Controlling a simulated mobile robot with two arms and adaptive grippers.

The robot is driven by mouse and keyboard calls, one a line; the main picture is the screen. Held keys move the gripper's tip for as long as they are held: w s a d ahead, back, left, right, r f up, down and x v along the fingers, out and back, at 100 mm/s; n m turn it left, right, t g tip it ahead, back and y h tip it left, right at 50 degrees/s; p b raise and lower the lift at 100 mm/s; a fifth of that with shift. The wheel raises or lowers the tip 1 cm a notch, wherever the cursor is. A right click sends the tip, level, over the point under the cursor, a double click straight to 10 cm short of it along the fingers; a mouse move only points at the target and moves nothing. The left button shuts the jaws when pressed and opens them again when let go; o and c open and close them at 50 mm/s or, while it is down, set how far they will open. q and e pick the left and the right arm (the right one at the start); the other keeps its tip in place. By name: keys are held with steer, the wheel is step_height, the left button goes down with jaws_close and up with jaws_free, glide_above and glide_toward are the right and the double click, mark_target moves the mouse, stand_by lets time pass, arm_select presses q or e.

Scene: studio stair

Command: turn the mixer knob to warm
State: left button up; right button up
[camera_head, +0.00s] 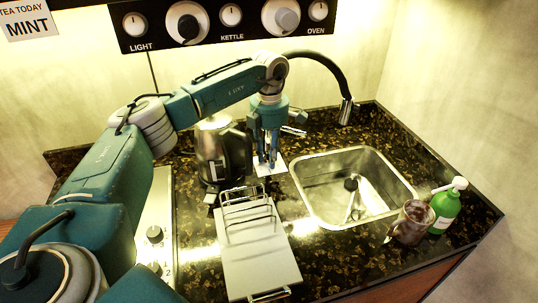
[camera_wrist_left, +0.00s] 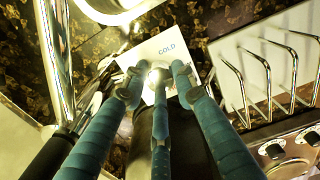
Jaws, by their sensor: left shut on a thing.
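My left gripper (camera_head: 268,155) reaches down behind the rack, left of the sink. In the left wrist view its teal fingers (camera_wrist_left: 157,85) close around a small shiny metal piece, which seems to be the mixer knob (camera_wrist_left: 156,76); the fingers hide most of it. A white card (camera_head: 277,167) lies under the fingertips. In the left wrist view the card (camera_wrist_left: 170,48) reads COLD; no warm mark shows. The black tap hose (camera_head: 325,62) with a chrome end arches to the right of the gripper. My right gripper is not in view.
A kettle (camera_head: 212,158) stands close left of the gripper. A wire rack (camera_head: 247,213) on a pale board is in front. A hob (camera_head: 158,210) is at left.

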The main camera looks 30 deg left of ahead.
arm_select(q)
steer(key=shift+w+r, duration=0.2)
steer(key=shift+r, duration=0.05)
steer(key=o, duration=0.9)
steer(key=shift+o, duration=1.3)
steer(key=shift+d+f, duration=0.1)
step_height(320, 180, up, 8)
steer(key=shift+f, duration=0.25)
